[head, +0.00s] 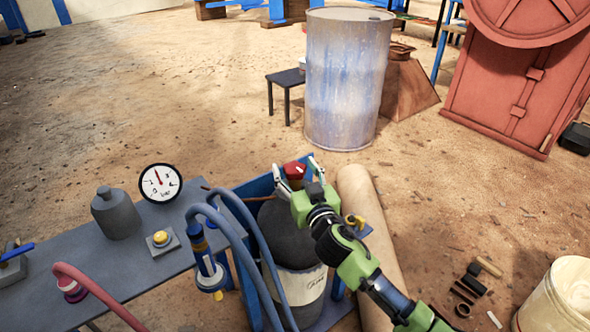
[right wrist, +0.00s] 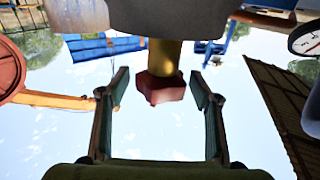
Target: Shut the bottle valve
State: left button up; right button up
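The bottle valve has a red knob (head: 295,169) at the top of a dark grey bottle (head: 287,236) that stands in a blue frame. In the right wrist view the red knob (right wrist: 161,88) sits on a brass stem (right wrist: 165,57). My right gripper (head: 297,174) is open, with one finger on each side of the knob. In the right wrist view the gripper (right wrist: 160,88) shows a gap between the knob and both fingers. My right arm hides part of the bottle. My left gripper is not in view.
A grey bench (head: 110,258) at the left carries a pressure gauge (head: 160,183), a grey flask-like weight (head: 116,214) and a yellow button (head: 160,238). Blue hoses (head: 236,236) loop close to the bottle. A metal drum (head: 345,80) stands beyond it. A pale bucket (head: 556,300) is at lower right.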

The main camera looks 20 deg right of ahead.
jog(key=shift+s, duration=0.55)
jog(key=s, duration=1.1)
jog(key=shift+d, duration=0.1)
